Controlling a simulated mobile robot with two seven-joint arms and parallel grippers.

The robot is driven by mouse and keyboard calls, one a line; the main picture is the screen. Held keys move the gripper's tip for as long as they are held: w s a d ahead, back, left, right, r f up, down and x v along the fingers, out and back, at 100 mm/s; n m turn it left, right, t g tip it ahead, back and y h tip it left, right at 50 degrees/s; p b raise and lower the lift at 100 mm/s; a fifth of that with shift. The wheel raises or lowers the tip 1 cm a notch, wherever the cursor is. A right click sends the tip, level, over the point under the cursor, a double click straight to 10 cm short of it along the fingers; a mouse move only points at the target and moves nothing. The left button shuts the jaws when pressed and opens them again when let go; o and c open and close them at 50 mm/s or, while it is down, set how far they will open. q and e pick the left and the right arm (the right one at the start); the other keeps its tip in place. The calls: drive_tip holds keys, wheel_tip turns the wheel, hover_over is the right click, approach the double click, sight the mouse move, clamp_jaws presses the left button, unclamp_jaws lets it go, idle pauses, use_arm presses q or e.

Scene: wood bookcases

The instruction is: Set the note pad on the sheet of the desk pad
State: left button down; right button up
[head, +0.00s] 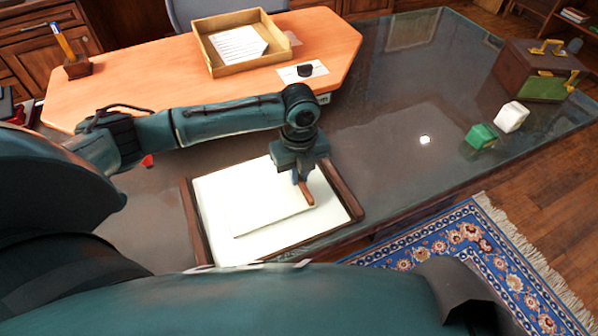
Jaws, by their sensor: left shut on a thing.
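The desk pad (337,187) lies on the glass-topped desk, with dark brown side rails and a white sheet (222,186) between them. The note pad (265,216), a flat pale rectangle, is over the middle of the sheet, within the rails. I cannot tell whether it rests flat or hangs slightly above. My left gripper (303,192) points down at the note pad's right end and is shut on it. A small brown piece shows at the fingertips, and the gripper hides part of the pad's far edge. My right gripper is out of view.
A wooden tray (203,48) with papers, a black item (305,70) on a white card, and a pen holder (76,67) stand on the orange desk section. Green (481,136) and white (511,117) blocks and a brown box (512,68) are right. The glass between is mostly clear.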

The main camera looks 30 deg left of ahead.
use_arm(q)
drive_tip(key=c, duration=1.5)
unclamp_jaws()
drive_tip(key=shift+f, duration=0.1)
wheel_tip(320, 180, up, 12)
drive_tip(key=shift+r, duration=0.2)
